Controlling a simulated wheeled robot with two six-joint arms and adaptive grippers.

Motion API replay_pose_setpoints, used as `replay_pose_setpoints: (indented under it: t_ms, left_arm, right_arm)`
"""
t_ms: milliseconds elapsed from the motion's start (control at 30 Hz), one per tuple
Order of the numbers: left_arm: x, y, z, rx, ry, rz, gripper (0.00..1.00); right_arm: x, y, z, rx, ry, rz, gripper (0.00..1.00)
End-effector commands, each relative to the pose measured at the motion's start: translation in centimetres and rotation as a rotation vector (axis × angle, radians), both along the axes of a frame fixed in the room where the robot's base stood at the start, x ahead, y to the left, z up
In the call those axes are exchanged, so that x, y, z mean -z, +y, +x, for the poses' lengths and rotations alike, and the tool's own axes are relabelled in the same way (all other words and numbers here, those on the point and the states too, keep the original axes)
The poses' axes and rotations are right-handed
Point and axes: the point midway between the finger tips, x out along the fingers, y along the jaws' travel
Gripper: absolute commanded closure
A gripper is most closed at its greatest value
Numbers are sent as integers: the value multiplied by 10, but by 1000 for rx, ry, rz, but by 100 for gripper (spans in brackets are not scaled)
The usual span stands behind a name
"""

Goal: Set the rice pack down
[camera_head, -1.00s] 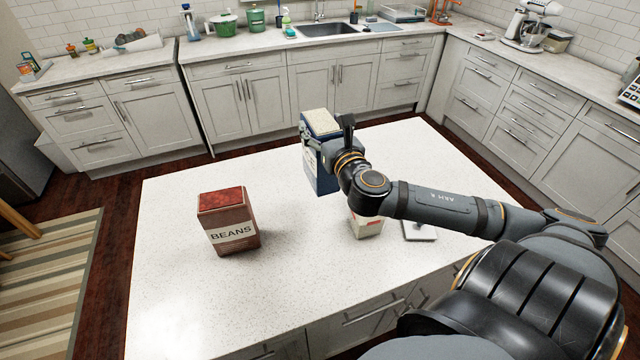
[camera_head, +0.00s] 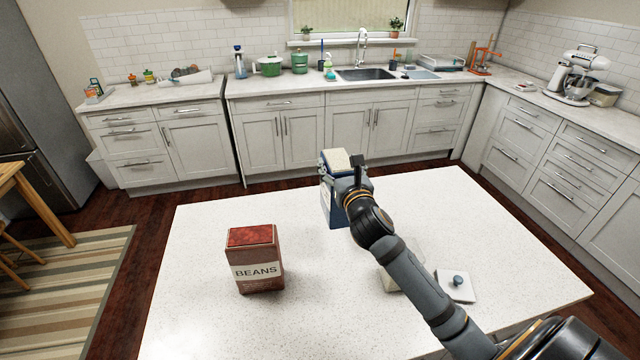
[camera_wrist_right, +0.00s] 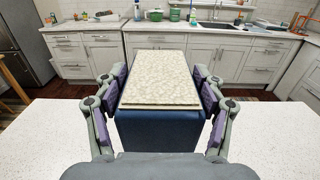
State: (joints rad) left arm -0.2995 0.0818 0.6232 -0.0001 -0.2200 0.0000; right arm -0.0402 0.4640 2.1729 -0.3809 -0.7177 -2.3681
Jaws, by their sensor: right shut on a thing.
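The rice pack appears to be the dark blue box with a cream, speckled top (camera_head: 328,212). My right gripper (camera_head: 345,186) is shut on it, near the far edge of the white island. In the right wrist view the pack (camera_wrist_right: 160,130) stands upright between the two fingers of my right gripper (camera_wrist_right: 160,85), one on each side. Its printed front is mostly hidden there. Its base is low over the island top; I cannot tell whether it touches. My left gripper is not in view.
The white speckled island top (camera_head: 200,320) has free room around the red-brown beans box (camera_head: 256,262). A pale container (camera_head: 387,281) is partly hidden behind my right arm. A white square piece with a blue knob (camera_head: 456,287) lies to its right.

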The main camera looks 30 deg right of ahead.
Motion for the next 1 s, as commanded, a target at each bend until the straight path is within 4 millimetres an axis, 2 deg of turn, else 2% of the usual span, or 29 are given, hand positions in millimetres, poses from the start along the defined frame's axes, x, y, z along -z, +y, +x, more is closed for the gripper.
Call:
replay_pose_setpoints:
  t_ms: [133, 300, 433, 733, 1000]
  left_arm:
    - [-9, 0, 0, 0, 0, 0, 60]
    - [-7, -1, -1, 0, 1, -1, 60]
    - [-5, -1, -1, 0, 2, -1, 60]
    - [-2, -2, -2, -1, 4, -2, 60]
    - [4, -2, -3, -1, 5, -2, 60]
  right_arm:
    - [8, 8, 28, -2, -4, 7, 93]
    - [40, 12, 52, -1, -2, 1, 93]
    - [57, 15, 65, -2, -3, -1, 93]
    - [68, 17, 75, -2, -5, -2, 93]
    - [100, 18, 76, -4, -2, -3, 93]
